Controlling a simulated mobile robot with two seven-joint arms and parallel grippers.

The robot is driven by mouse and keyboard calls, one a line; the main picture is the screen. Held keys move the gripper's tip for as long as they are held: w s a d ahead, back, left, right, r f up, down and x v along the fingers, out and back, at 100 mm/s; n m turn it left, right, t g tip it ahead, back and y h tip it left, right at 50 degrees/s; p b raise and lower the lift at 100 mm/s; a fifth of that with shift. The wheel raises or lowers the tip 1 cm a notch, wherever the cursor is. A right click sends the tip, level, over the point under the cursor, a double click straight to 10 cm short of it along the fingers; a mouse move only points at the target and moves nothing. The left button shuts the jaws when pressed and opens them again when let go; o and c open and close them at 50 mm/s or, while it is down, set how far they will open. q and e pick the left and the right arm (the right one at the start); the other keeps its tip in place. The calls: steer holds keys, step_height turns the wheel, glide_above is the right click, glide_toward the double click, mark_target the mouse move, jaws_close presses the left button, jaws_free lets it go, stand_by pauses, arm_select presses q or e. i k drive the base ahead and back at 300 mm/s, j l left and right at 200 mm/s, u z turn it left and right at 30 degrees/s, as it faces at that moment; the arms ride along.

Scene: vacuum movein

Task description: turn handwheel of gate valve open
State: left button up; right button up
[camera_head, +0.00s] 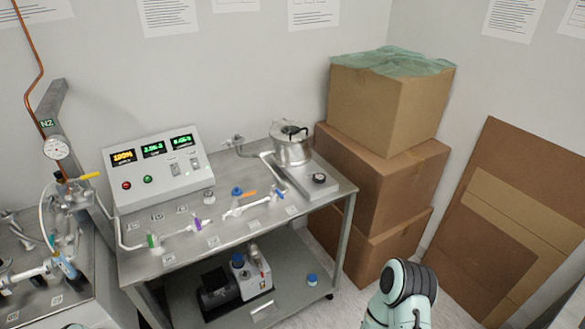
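A metal table (150,265) carries a line of white and metal tubing with several small coloured valve handles. A round blue knob (237,191) stands up from the line near the middle; it looks like a handwheel, but is too small to tell for sure that it is the gate valve's. An orange lever (249,194) is just right of it, and a purple handle (197,224) and a green handle (151,240) are to its left. Neither of my grippers is in view. Part of my own arm shows at the bottom right, well away from the knob.
A control box (160,172) with lit displays stands at the table's back left. A metal pot (292,148) stands at the back right. A pump (238,278) sits on the lower shelf. Stacked cardboard boxes (385,105) stand right of the table. Another bench (30,290) is at left.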

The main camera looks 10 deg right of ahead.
mark_target(319, 178)
steer(key=i+l+u, duration=0.1)
steer(key=u, duration=0.4)
steer(key=l+u, duration=0.25)
steer(key=u, duration=0.2)
steer(key=l+u, duration=0.2)
steer(key=u, duration=0.3)
steer(key=l+u, duration=0.3)
steer(key=l, duration=0.2)
steer(key=k+l+u, duration=0.25)
steer(key=l, duration=0.25)
steer(key=k+l+u, duration=0.1)
steer(key=l, duration=0.45)
steer(key=k+l+u, duration=0.1)
steer(key=l, duration=0.4)
